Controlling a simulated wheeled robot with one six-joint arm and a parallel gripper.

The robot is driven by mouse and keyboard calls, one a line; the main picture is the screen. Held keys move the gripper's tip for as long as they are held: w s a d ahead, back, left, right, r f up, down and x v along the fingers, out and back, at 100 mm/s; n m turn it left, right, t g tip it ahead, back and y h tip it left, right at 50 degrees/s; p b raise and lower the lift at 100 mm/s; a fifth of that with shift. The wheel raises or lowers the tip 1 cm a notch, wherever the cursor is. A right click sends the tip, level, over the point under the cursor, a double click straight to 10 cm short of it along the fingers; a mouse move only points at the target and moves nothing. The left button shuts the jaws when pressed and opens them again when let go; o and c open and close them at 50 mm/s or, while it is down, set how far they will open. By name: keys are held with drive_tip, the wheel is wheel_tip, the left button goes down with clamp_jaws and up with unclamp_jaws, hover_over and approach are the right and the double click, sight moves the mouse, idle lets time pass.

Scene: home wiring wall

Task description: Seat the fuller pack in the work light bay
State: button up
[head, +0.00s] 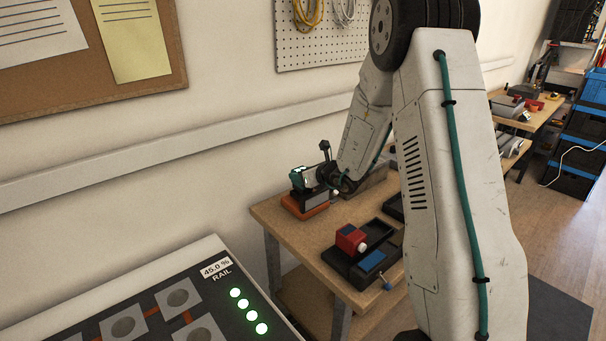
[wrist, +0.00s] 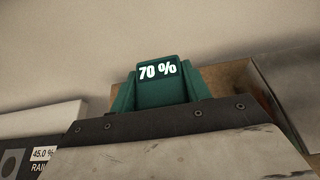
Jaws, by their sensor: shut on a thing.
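A teal pack (head: 298,178) is held at the end of my arm above the back left corner of the wooden table. In the wrist view the pack (wrist: 158,86) shows a "70 %" readout. My gripper (head: 311,179) is shut on it; the fingertips are hard to make out. A grey block with an orange base (head: 306,206) stands just below the pack; I cannot tell whether they touch. A dark tray (head: 345,268) nearer on the table carries a red block with a white knob (head: 350,239) and a blue panel (head: 372,261). No label identifies the work light bay.
The wooden table (head: 285,236) has bare top at its left front. My arm hides part of the table's right side.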

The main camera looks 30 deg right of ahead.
drive_tip(key=shift+f, duration=1.05)
drive_tip(key=shift+r, duration=0.2)
drive_tip(key=shift+r, duration=0.65)
drive_tip(key=shift+f, duration=0.8)
idle(0.8)
drive_tip(key=o, duration=1.3)
drive_tip(key=v, duration=0.7)
drive_tip(key=shift+s+r, duration=0.15)
drive_tip(key=shift+s, duration=0.2)
drive_tip(key=shift+d, duration=0.1)
